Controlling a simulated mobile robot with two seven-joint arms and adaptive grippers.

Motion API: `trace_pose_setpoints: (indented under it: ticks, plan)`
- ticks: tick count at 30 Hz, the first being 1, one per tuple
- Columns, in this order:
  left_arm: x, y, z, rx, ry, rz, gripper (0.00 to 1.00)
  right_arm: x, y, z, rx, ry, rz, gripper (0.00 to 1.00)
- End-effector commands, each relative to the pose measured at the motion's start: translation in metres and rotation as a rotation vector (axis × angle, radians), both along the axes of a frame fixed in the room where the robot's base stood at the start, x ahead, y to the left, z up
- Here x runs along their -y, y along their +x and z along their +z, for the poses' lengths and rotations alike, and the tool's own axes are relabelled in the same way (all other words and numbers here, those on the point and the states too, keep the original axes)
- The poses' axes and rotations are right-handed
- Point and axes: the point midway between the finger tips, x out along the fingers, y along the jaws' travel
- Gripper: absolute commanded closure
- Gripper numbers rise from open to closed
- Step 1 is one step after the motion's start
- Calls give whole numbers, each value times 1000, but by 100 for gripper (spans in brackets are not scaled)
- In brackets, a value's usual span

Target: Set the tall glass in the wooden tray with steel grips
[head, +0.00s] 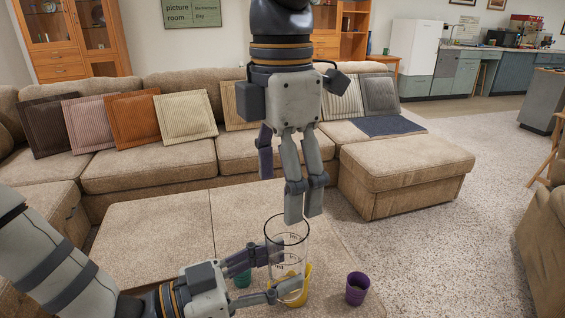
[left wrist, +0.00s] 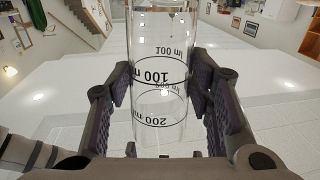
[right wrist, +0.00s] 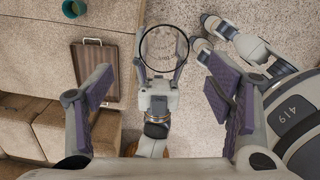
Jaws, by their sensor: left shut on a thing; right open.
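The tall glass (head: 287,233) is clear, with dark volume marks and a dark rim. My left gripper (head: 278,270) is shut on its lower part and holds it roughly upright. The left wrist view shows the glass (left wrist: 160,95) between both finger pads. My right gripper (head: 304,215) hangs above, open and empty, its fingertips overlapping the glass rim in the head view; contact cannot be told. The right wrist view shows the round rim (right wrist: 163,50) beyond its open fingers. The brown wooden tray with steel grips (right wrist: 97,70) lies left of the glass there; I cannot make it out in the head view.
A purple cup (head: 357,288) stands right of the glass. A yellow object (head: 303,285) and a teal cup (head: 243,278) are near my left gripper, partly hidden. The beige padded surface (head: 150,240) to the left looks clear. A sofa with cushions stands behind.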

Motion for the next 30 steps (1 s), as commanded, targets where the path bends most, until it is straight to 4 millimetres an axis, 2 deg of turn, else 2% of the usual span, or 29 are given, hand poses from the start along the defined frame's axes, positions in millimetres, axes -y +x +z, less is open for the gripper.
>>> trace_pose_setpoints:
  ticks: [1, 6, 12, 16, 23, 30]
  plan:
    - [0, 0, 0, 0, -1, 0, 94, 1, -1, -13, -6, -1, 2, 26]
    - [0, 0, 0, 1, -2, 0, 94, 1, -1, -55, -6, 0, -1, 26]
    - [0, 0, 1, 2, -1, 0, 94, 1, -1, -87, -3, 2, -2, 26]
    - [0, 0, 1, 2, -1, 0, 94, 1, -1, -95, -1, 3, -3, 26]
    - [0, 0, 1, 2, -1, 0, 94, 1, -1, -96, -1, 3, -4, 26]
    - [0, 0, 1, 2, -1, -2, 94, 1, -1, -95, 0, 4, -4, 80]
